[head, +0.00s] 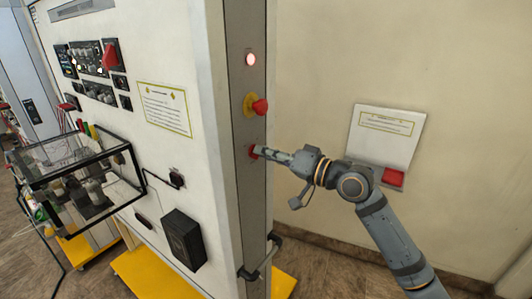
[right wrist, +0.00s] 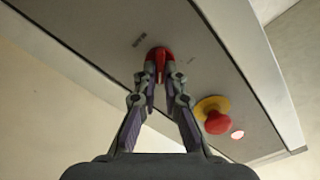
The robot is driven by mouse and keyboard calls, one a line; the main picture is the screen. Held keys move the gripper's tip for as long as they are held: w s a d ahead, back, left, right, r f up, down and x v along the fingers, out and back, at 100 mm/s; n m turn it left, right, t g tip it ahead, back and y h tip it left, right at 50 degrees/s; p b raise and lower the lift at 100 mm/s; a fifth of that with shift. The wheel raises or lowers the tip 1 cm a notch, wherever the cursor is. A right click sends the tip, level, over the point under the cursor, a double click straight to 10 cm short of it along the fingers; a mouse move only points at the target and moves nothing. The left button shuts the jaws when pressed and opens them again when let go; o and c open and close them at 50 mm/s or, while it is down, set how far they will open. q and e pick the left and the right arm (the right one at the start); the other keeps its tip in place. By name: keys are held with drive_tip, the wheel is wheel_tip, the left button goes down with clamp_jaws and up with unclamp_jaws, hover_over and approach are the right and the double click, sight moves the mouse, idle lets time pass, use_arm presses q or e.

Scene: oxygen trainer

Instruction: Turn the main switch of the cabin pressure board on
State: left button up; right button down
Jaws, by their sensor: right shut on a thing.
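The cabin pressure board (head: 205,55) is a tall white cabinet with a grey side strip. Low on that strip is a red rotary switch (head: 253,152), which also shows in the right wrist view (right wrist: 160,54). My right gripper (head: 260,151) is at this switch, and its two fingertips (right wrist: 160,75) are shut on the switch's red knob, one on each side. The fingers partly cover the knob, and its exact angle is hard to tell. My left gripper is not in view.
A red mushroom button on a yellow base (head: 258,106) and a lit lamp (head: 250,59) are above the switch. A black handle (head: 262,258) sticks out below. A white panel with a red box (head: 392,177) is on the wall at right.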

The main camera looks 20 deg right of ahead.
drive_tip(key=shift+r, duration=0.1)
drive_tip(key=c, duration=1.4)
unclamp_jaws()
drive_tip(key=shift+c, duration=0.2)
